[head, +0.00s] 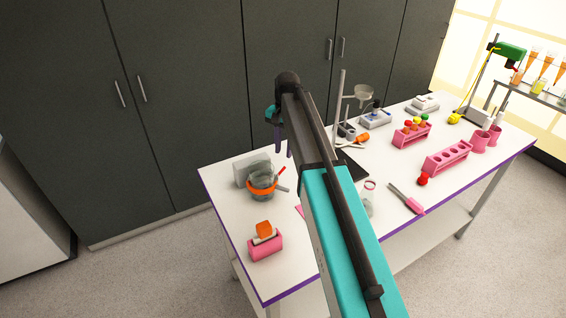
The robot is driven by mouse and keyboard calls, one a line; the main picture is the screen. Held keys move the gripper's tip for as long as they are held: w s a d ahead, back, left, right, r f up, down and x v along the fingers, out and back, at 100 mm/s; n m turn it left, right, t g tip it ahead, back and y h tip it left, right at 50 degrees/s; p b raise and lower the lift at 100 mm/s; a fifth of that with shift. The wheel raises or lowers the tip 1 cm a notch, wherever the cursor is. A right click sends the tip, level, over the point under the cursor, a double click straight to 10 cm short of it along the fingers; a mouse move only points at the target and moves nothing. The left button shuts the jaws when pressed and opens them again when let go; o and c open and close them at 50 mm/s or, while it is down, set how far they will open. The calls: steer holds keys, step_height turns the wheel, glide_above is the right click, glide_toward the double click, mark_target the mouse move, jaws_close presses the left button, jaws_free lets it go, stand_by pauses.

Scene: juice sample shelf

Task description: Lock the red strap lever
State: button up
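A grey translucent jar (262,171) stands on the left part of the white table. An orange strap (261,190) runs around it. A red lever (280,172) sticks out up and to the right from the jar's right side. My gripper (283,146) hangs beyond the elbow of my arm, above and behind the jar in the picture. Its two purple fingers point down and show a gap between them. It appears open and empty, apart from the lever. Part of the gripper is hidden behind my arm.
A pale box (244,168) stands behind the jar. Pink racks (447,158), a glass bottle (368,203) and a stand with a funnel (363,94) are to the right. Dark cabinets (190,90) line the back.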

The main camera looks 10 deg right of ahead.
mark_target(283, 169)
steer(key=shift+w+a+f+p, duration=0.1)
steer(key=shift+f+p, duration=0.6)
steer(key=shift+f, duration=1.2)
steer(key=shift+w+a+f+p, duration=0.1)
steer(key=shift+f+p, duration=0.55)
steer(key=shift+f, duration=1.25)
steer(key=shift+c, duration=0.4)
